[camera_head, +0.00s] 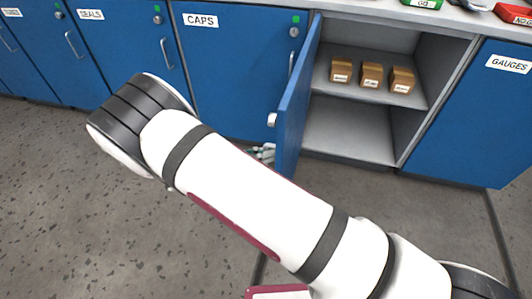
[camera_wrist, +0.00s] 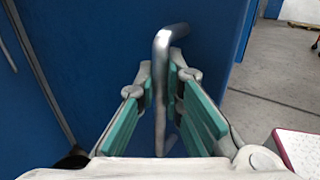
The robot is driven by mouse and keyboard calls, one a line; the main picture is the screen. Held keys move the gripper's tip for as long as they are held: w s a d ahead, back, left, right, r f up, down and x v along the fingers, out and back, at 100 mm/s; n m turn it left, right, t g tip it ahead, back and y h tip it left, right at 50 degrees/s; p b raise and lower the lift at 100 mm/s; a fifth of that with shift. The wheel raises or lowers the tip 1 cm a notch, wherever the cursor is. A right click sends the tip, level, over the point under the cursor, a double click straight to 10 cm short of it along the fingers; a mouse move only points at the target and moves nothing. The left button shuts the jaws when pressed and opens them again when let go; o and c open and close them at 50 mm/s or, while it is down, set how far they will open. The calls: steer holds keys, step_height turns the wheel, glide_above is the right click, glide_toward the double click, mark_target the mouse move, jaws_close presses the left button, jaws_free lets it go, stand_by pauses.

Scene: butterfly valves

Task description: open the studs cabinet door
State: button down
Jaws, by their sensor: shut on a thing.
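The open blue cabinet door (camera_head: 300,95) stands swung out between the CAPS and GAUGES cabinets. Its label is not readable from here, so I cannot confirm it says studs. The opened cabinet's lower shelf (camera_head: 345,133) is bare, and its middle shelf holds small brown boxes (camera_head: 371,76). My gripper (camera_head: 262,153) shows only partly, low beside the door's outer face, with my arm in front. In the wrist view my gripper (camera_wrist: 163,85) has its green-padded fingers on both sides of a silver bar handle (camera_wrist: 172,33), shut on it, against the blue door.
Closed blue doors labelled CAPS (camera_head: 230,75) and GAUGES (camera_head: 470,115) flank the opening. More closed cabinets run to the left. A grey worktop (camera_head: 465,18) with a green and a red item lies above. The speckled grey floor (camera_head: 70,220) is clear at left.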

steer(key=shift+s+a+f, duration=0.1)
steer(key=shift+a, duration=0.3)
steer(key=c, duration=1.7)
jaws_free()
steer(key=v, duration=1.2)
